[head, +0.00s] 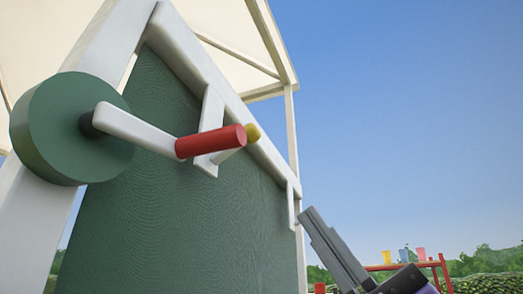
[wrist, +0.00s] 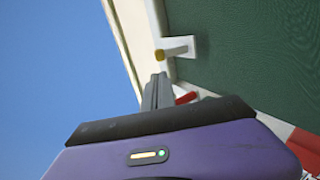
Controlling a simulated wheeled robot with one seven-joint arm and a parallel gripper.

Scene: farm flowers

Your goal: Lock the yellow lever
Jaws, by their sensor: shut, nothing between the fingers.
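The yellow lever shows as a yellow knob (head: 253,132) in the head view, just past the end of a red handle that partly hides it. In the wrist view the yellow knob (wrist: 159,56) sits at the end of a short white arm that stands out from the white frame. My gripper (head: 308,213) is shut and empty, at the lower right of the head view, lower than the knob and to its right. In the wrist view my gripper's fingertips (wrist: 158,77) appear just below the knob in the picture, with a small gap. I cannot tell the depth between them.
A red handle (head: 210,141) on a white crank arm (head: 135,128) joins a green round hub (head: 45,125) at left. It also shows beside my fingers in the wrist view (wrist: 187,98). A green panel (head: 170,220) stands behind. Open sky lies right.

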